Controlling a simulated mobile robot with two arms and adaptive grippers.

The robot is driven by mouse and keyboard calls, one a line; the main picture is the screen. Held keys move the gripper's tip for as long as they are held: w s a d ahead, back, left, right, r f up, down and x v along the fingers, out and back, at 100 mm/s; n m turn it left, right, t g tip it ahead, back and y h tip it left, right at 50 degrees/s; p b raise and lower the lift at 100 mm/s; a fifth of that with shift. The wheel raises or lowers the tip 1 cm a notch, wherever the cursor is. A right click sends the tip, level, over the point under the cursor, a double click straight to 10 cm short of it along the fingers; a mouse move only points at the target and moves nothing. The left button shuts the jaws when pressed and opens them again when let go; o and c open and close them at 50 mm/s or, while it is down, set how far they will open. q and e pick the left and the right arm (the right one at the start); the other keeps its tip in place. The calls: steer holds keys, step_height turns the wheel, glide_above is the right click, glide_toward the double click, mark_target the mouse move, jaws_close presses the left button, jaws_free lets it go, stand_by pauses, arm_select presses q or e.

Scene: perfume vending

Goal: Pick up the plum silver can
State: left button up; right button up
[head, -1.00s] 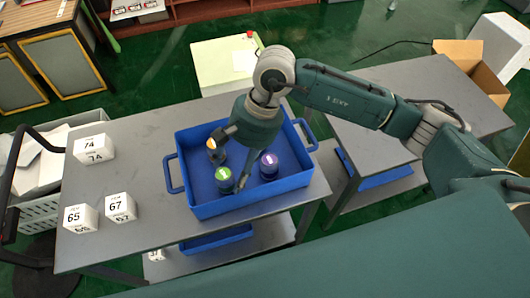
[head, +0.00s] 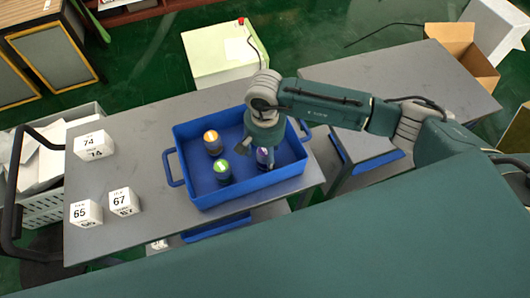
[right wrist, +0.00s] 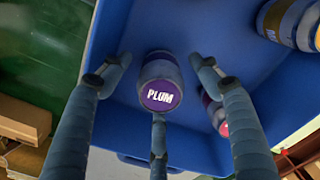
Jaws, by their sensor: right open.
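The plum silver can (head: 263,157) stands in the blue tray on the right side of the head view, partly hidden by my right gripper. In the right wrist view its purple lid (right wrist: 160,96) reads PLUM, with the silver body behind it. My right gripper (head: 259,150) is above the can, pointing down. In the right wrist view the gripper's fingers (right wrist: 158,70) are open, spread to the left, right and below the can; I cannot see any finger touching it. My left gripper is not in view.
A green-lidded can (head: 222,170) and an orange-lidded can (head: 211,142) stand in the blue tray (head: 177,165), left of the plum can. The tray walls surround the cans. White numbered blocks (head: 124,201) sit on the grey table (head: 150,140) to the left.

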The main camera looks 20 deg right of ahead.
steer(key=shift+f, duration=0.65)
steer(key=c, duration=1.4)
steer(key=shift+r, duration=0.1)
